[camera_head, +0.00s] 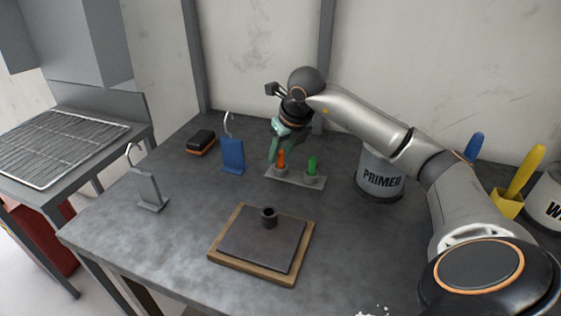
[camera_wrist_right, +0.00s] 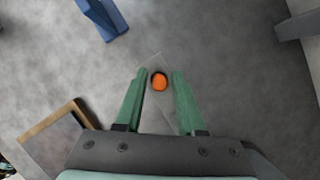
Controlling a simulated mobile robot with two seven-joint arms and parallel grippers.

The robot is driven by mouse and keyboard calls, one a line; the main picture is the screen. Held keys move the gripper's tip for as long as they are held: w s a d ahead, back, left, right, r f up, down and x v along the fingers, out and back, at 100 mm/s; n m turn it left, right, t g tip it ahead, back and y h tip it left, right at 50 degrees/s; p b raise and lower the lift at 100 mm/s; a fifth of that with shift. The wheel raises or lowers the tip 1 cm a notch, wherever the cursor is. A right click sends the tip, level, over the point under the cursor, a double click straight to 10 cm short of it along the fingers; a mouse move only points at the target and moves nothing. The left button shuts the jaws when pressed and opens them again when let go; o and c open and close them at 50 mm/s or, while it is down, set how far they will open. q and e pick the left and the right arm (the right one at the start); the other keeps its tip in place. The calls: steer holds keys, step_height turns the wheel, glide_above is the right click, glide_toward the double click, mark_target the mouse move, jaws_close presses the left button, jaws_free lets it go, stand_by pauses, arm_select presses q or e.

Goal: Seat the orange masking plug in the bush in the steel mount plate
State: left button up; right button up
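The orange masking plug (camera_head: 281,158) stands upright in a small cup on a flat grey holder plate. It shows from above in the right wrist view (camera_wrist_right: 159,82). My right gripper (camera_wrist_right: 159,73) is open, with one green finger on each side of the plug; I cannot tell whether they touch it. It also shows in the head view (camera_head: 275,152). The dark steel mount plate (camera_head: 247,235) lies on a wooden board, and its upright bush (camera_head: 268,217) has an open, empty-looking top. My left gripper is not in view.
A green plug (camera_head: 312,166) stands beside the orange one on the holder plate (camera_head: 285,179). A blue hooked stand (camera_head: 232,156), a grey hooked stand (camera_head: 150,190) and a brush (camera_head: 201,141) are left. A primer can (camera_head: 380,176) stands right. The table between holder and board is clear.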

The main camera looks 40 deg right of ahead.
jaws_close()
steer(key=shift+r, duration=0.15)
stand_by(0.4)
